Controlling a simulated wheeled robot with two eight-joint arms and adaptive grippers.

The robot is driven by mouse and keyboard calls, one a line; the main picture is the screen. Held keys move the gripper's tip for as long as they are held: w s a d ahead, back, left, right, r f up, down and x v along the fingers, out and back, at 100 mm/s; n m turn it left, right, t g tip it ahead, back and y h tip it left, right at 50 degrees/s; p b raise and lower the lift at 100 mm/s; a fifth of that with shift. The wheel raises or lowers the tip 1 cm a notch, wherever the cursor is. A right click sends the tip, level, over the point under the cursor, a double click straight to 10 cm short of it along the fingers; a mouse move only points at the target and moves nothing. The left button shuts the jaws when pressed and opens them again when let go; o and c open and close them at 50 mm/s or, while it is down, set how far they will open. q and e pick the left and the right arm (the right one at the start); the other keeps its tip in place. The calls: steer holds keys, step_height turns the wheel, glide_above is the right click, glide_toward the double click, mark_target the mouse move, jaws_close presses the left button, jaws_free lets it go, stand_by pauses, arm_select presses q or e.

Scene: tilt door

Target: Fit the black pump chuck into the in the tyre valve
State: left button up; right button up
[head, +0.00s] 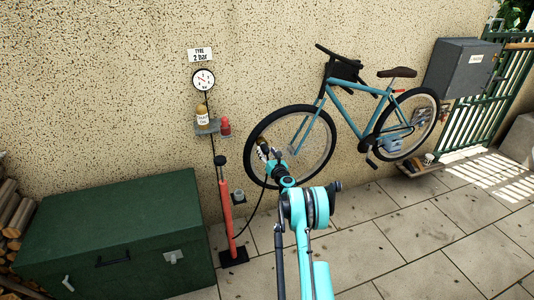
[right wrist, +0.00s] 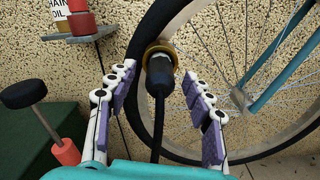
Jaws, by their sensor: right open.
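The black pump chuck (right wrist: 158,78) is upright at the front wheel's rim in the right wrist view, its upper end against a brass-coloured ring (right wrist: 160,50). The valve itself is hidden, and I cannot tell how deep the chuck sits. The black hose (right wrist: 158,130) hangs from its lower end. My right gripper (right wrist: 157,86) is open, with one purple-padded finger on each side of the chuck and a gap on both sides. In the head view my right gripper (head: 270,160) is in front of the front tyre (head: 249,150). My left gripper is not in view.
The red floor pump (head: 226,205) stands left of the wheel, the hose looping near the paving. A shelf (head: 208,128) with oil and a red container is on the wall above it. A green chest (head: 110,230) is at left.

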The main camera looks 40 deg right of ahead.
steer(key=v, duration=1.2)
steer(key=w+a+r+n+g+y, duration=0.1)
steer(key=a+r+n+y, duration=0.2)
steer(key=a+r+n, duration=0.4)
steer(key=w+a+r+n+y, duration=0.1)
steer(key=a+r+n+y, duration=0.15)
steer(key=a+n, duration=0.45)
steer(key=s+a+r+n+g+y, duration=0.1)
steer(key=s+a+r+n, duration=0.2)
steer(key=a, duration=0.5)
steer(key=s+a+r+n+g+y, duration=0.1)
steer(key=s+a+r+n+g, duration=0.15)
steer(key=a+n, duration=0.35)
steer(key=s+a+f+n+g, duration=0.1)
steer(key=s+a+n+g, duration=0.2)
steer(key=s+a+n, duration=1)
steer(key=s+f+n+g+h, duration=0.1)
steer(key=s+f+n, duration=0.1)
steer(key=s, duration=0.6)
steer(key=s+f+n+g+h, duration=0.1)
steer(key=s+f+n, duration=0.2)
steer(key=s, duration=0.6)
steer(key=shift+n+g, duration=0.35)
steer(key=shift+n, duration=0.45)
